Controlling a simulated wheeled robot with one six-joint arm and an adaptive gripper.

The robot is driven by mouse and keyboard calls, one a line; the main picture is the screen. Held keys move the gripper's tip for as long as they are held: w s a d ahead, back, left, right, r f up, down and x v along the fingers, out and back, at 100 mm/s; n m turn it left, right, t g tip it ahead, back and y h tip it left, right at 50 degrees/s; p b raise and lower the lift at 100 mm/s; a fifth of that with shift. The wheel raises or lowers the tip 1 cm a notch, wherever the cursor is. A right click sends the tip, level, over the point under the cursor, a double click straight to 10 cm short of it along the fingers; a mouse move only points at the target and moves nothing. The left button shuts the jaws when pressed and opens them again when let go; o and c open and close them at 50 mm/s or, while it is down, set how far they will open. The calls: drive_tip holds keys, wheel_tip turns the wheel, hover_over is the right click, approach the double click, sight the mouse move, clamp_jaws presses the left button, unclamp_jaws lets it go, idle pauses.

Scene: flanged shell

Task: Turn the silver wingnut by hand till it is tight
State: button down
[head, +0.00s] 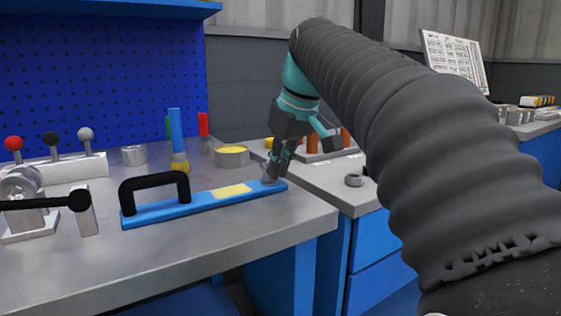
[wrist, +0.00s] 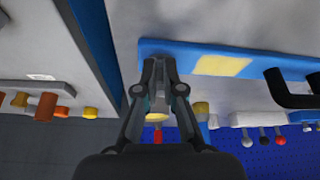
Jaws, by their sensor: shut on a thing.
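The silver wingnut (head: 268,177) sits at the right end of a blue bar (head: 205,203) on the grey workbench. The bar also has a black handle (head: 155,184) and a pale yellow patch. My gripper (head: 272,178) comes down from the upper right and is shut on the wingnut. In the wrist view my gripper (wrist: 160,68) has its fingertips together at the end of the blue bar (wrist: 190,48). The fingers hide most of the wingnut, so its angle and how far it is seated cannot be told.
A yellow-topped tin (head: 232,155) and a brush (head: 178,140) stand behind the bar. A lever block (head: 60,168) and a clamp-like device (head: 45,205) are at the left. A second bench (head: 325,178) with a loose nut-like ring (head: 354,180) lies to the right, beyond the bench edge.

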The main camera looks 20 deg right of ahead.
sight(264, 178)
drive_tip(key=m+h+p, duration=0.1)
drive_tip(key=m, duration=0.1)
drive_tip(key=a+m+p, duration=0.1)
drive_tip(key=m, duration=0.1)
drive_tip(key=shift+s+a+r+h, duration=0.1)
drive_tip(key=shift+s+h, duration=0.05)
drive_tip(key=shift+h, duration=0.25)
drive_tip(key=m+h+p, duration=0.1)
drive_tip(key=m, duration=0.1)
drive_tip(key=a+m+p, duration=0.1)
drive_tip(key=m, duration=0.2)
drive_tip(key=shift+h+p, duration=0.3)
drive_tip(key=shift+h, duration=0.1)
drive_tip(key=m, duration=0.1)
drive_tip(key=m+h+p, duration=0.1)
drive_tip(key=m, duration=0.1)
drive_tip(key=w+a+m+p, duration=0.1)
drive_tip(key=shift+m+g+h, duration=0.3)
drive_tip(key=shift+g, duration=0.1)
drive_tip(key=shift+w+a+m+g+h+p, duration=0.2)
drive_tip(key=shift+m+g+p, duration=0.15)
drive_tip(key=shift+m+p, duration=0.45)
drive_tip(key=shift+w+a+m+g+h+p, duration=0.15)
drive_tip(key=shift+m+g+p, duration=0.25)
drive_tip(key=shift+m, duration=0.8)
drive_tip(key=shift+d, duration=0.1)
drive_tip(key=c, duration=1.3)
unclamp_jaws()
